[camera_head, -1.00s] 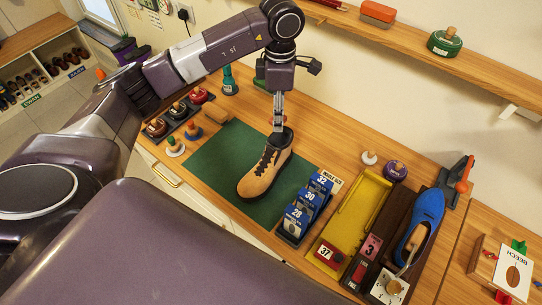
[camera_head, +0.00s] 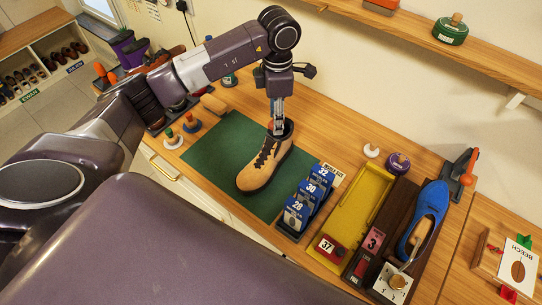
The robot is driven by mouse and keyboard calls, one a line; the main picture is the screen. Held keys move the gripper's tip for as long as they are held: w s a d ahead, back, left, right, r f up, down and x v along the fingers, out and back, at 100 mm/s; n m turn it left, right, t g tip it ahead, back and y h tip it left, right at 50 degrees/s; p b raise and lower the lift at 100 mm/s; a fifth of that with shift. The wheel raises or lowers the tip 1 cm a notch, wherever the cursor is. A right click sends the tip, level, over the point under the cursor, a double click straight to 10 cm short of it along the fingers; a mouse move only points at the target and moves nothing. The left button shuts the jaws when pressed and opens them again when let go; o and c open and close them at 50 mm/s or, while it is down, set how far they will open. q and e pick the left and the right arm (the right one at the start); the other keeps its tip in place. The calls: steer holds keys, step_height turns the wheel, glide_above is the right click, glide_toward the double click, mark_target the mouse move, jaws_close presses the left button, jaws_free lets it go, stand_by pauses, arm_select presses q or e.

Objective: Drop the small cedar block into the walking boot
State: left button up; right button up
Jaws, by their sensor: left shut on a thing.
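The walking boot (camera_head: 262,170), tan with dark laces and a dark collar, stands on the green mat (camera_head: 212,155) with its toe toward the front left. My left gripper (camera_head: 277,127) points down at the boot's opening. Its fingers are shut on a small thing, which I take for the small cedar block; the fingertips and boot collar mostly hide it. I cannot tell how deep it sits in the opening. My right gripper is out of view.
Blue size cards (camera_head: 309,200) stand right of the boot. Beyond them are a yellow tray (camera_head: 358,207) and a blue shoe (camera_head: 428,215) on a dark stand. A tan wooden piece (camera_head: 213,103) and small knobbed stoppers (camera_head: 172,138) lie left of the mat.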

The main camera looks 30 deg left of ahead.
arm_select(q)
steer(key=o, duration=1.1)
steer(key=shift+r, duration=0.2)
step_height(320, 180, up, 12)
steer(key=shift+f, duration=0.15)
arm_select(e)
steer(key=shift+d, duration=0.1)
